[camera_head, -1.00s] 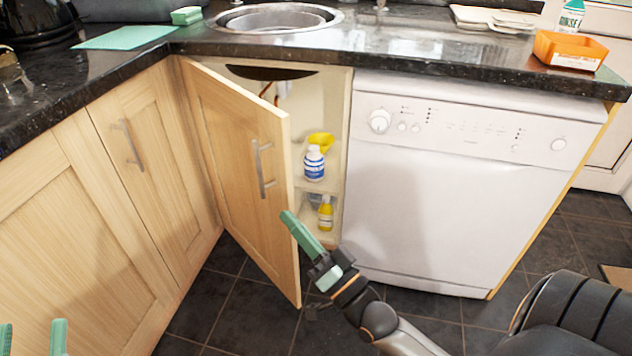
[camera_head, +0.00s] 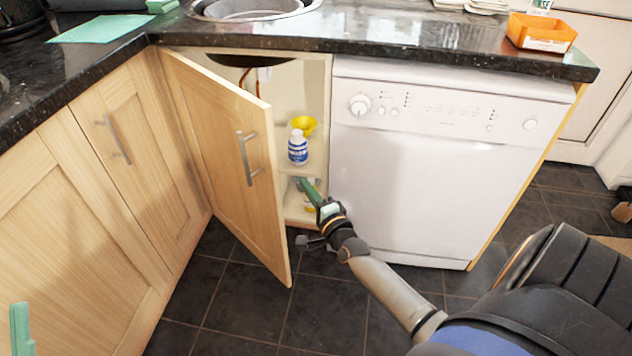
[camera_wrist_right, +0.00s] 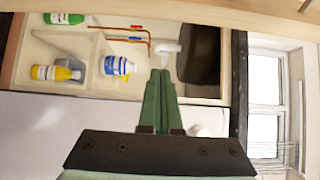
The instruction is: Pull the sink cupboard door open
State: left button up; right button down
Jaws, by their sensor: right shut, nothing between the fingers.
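The sink cupboard door (camera_head: 225,165) is light wood and stands well open, swung out to the left, with its metal bar handle (camera_head: 247,158) on the outer face. My right gripper (camera_head: 311,190) is shut and empty at the cupboard opening, to the right of the door's free edge and apart from the handle. In the right wrist view its green fingers (camera_wrist_right: 160,100) lie together and point into the cupboard. Of my left gripper, only a green finger (camera_head: 21,328) shows at the lower left edge, so its opening is hidden.
Inside the cupboard are a blue and white bottle (camera_head: 298,147), a yellow item (camera_head: 304,124) and a yellow bottle (camera_wrist_right: 55,72). A white dishwasher (camera_head: 440,180) stands close to the right. The dark worktop (camera_head: 400,40) overhangs above. Tiled floor (camera_head: 235,300) is clear in front.

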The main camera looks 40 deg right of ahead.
jog(key=shift+w+a, duration=0.15)
jog(key=shift+a, duration=0.8)
jog(key=shift+w+a, duration=0.1)
jog(key=shift+a, duration=0.85)
jog(key=shift+a, duration=0.1)
